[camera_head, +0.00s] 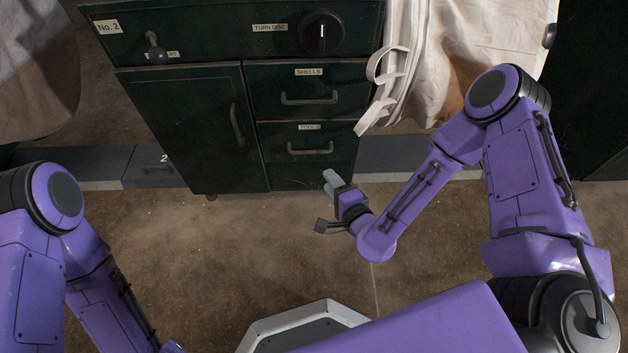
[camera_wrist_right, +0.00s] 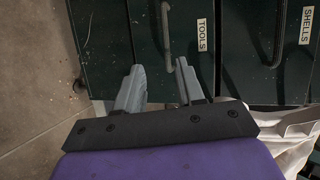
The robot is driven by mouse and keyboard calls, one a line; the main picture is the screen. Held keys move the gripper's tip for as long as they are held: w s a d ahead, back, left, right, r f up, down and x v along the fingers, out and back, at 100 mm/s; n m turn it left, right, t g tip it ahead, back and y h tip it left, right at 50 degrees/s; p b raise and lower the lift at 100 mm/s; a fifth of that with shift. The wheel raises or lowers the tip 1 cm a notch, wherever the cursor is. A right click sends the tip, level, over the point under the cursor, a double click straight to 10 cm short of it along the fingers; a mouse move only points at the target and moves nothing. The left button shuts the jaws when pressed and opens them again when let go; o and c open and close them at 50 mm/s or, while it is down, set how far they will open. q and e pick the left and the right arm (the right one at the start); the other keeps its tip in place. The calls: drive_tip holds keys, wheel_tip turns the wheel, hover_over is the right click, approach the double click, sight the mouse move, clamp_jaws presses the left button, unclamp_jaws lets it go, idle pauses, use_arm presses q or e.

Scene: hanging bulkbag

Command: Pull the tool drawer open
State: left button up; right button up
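The tool drawer (camera_head: 275,148) is a dark green front labelled TOOLS, below the SHELLS drawer in the cabinet. It looks shut. Its grey bar handle (camera_head: 310,151) also shows in the right wrist view (camera_wrist_right: 165,35), just left of the TOOLS label. My right gripper (camera_head: 329,178) is open and empty, below and right of this handle in the head view. In the right wrist view its two grey fingers (camera_wrist_right: 160,75) are apart, with the handle's near end lined up between their tips. I see no contact. My left gripper is out of view; only my left arm shows.
The SHELLS drawer (camera_head: 340,91) and a cabinet door (camera_head: 185,115) are shut. A dial (camera_head: 323,33) and a lever knob (camera_head: 156,50) sit above. A pale hanging bag (camera_head: 455,55) with loops is close right of the drawers. The brown floor in front is clear.

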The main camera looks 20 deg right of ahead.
drive_tip(key=b, duration=0.3)
approach(325, 138)
drive_tip(key=w+a+f, duration=0.4)
drive_tip(key=w+a, duration=0.1)
drive_tip(key=a, duration=0.1)
drive_tip(key=shift+m+t, duration=0.3)
drive_tip(key=shift+t, duration=0.1)
clamp_jaws()
